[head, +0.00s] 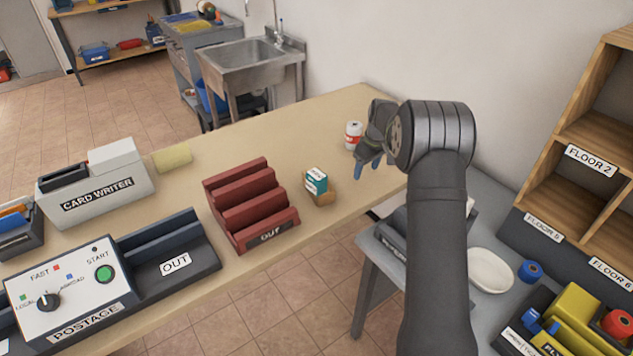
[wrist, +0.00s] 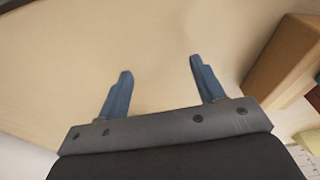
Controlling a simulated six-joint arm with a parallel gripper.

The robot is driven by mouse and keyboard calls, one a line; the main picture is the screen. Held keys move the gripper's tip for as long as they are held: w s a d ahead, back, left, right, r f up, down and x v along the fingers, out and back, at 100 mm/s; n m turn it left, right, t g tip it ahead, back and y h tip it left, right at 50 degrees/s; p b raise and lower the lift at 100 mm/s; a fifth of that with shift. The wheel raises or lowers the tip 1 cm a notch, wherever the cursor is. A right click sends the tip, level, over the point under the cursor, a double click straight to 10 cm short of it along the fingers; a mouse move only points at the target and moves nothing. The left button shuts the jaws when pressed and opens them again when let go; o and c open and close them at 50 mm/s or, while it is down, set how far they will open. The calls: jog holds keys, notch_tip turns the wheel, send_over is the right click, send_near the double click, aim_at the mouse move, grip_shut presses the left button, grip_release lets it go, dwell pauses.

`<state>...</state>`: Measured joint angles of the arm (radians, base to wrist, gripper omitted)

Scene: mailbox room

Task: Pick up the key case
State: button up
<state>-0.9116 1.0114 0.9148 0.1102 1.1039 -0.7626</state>
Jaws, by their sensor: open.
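No object is labelled as a key case, so I cannot tell for sure which one it is. A small tan-brown block (head: 325,198) lies on the table beside a teal and white box (head: 316,181), which partly covers it. A brown block-like thing (wrist: 283,68) shows at the right edge of the wrist view, apart from my fingers. My gripper (head: 369,160) is near the table's far right end, right of the small block and beside a red and white can (head: 353,135). In the wrist view its blue fingers (wrist: 160,65) are apart with only bare table between them.
A red slotted OUT rack (head: 250,205) stands left of the small block. A card writer (head: 97,180), a yellow block (head: 172,157) and a postage machine (head: 72,293) stand further left. Bare tabletop (head: 285,135) lies behind the rack. Wooden shelves (head: 590,130) are at right.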

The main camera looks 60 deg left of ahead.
jog(key=s+r+y, duration=0.1)
jog(key=s+r, duration=0.9)
jog(key=r, duration=0.3)
send_near(317, 174)
jog(key=shift+n+y, duration=0.3)
jog(key=x, duration=0.7)
jog(key=shift+w+d+f, duration=0.1)
jog(key=shift+w+f, duration=0.05)
jog(key=shift+w, duration=0.05)
jog(key=shift+s+x, duration=0.15)
jog(key=shift+x, duration=1.2)
jog(key=shift+s+x, duration=0.1)
jog(key=shift+x, duration=1.25)
jog(key=shift+d, duration=0.15)
jog(key=shift+c, duration=0.4)
jog(key=c, duration=1.1)
